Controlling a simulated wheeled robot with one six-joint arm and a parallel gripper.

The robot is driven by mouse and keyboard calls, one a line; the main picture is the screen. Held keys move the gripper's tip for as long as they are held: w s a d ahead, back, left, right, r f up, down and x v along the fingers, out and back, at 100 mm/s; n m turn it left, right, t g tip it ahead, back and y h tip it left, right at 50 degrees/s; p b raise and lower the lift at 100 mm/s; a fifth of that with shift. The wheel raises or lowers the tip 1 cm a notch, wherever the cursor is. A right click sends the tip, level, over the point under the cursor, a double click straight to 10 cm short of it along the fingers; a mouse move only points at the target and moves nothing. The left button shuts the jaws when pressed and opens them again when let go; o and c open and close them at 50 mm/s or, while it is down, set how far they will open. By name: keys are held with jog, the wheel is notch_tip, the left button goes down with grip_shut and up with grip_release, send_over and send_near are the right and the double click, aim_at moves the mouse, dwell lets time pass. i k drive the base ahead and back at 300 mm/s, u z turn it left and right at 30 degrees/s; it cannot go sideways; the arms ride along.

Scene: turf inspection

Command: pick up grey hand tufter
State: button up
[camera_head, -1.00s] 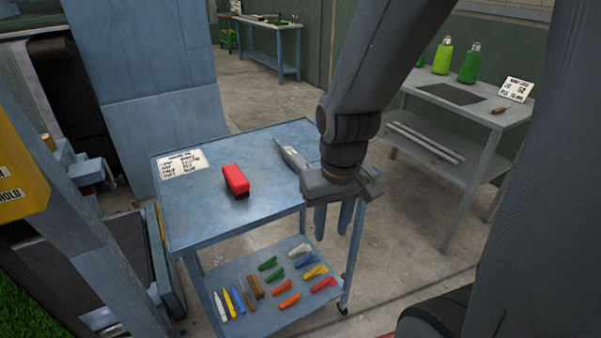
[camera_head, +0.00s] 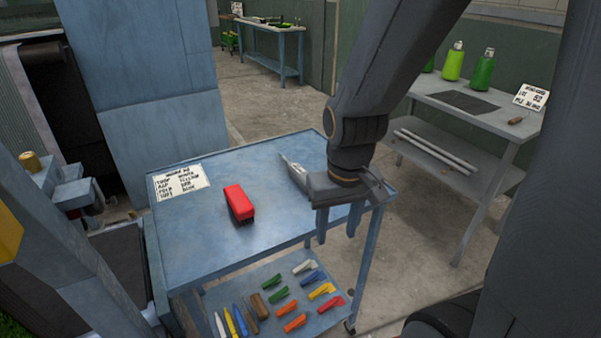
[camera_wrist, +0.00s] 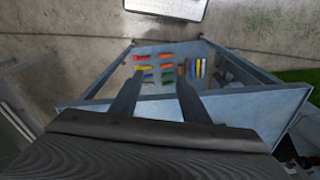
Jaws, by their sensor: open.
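The grey hand tufter (camera_head: 294,172) lies on the blue top of the cart (camera_head: 200,240), near its far right side. It is a slim grey tool with a pointed far end, and its near end is partly hidden behind my gripper. My gripper (camera_head: 338,222) is open and empty, with its fingers pointing down at the right edge of the cart, to the right of and nearer than the tufter. In the wrist view the two spread fingers (camera_wrist: 157,100) show with nothing between them. I cannot make out the tufter in the wrist view.
A red and black tool (camera_head: 239,204) stands left of the tufter, beside a white label card (camera_head: 181,181). Several coloured tools lie on the cart's lower shelf (camera_head: 262,325). A grey side table (camera_head: 480,120) with green bottles stands at right. Bare floor lies between it and the cart.

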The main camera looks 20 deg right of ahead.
aim_at(295, 171)
jog(key=u, duration=1.9)
jog(key=k, duration=0.75)
jog(key=z, duration=1.5)
jog(key=i, duration=0.5)
jog(key=u, duration=0.1)
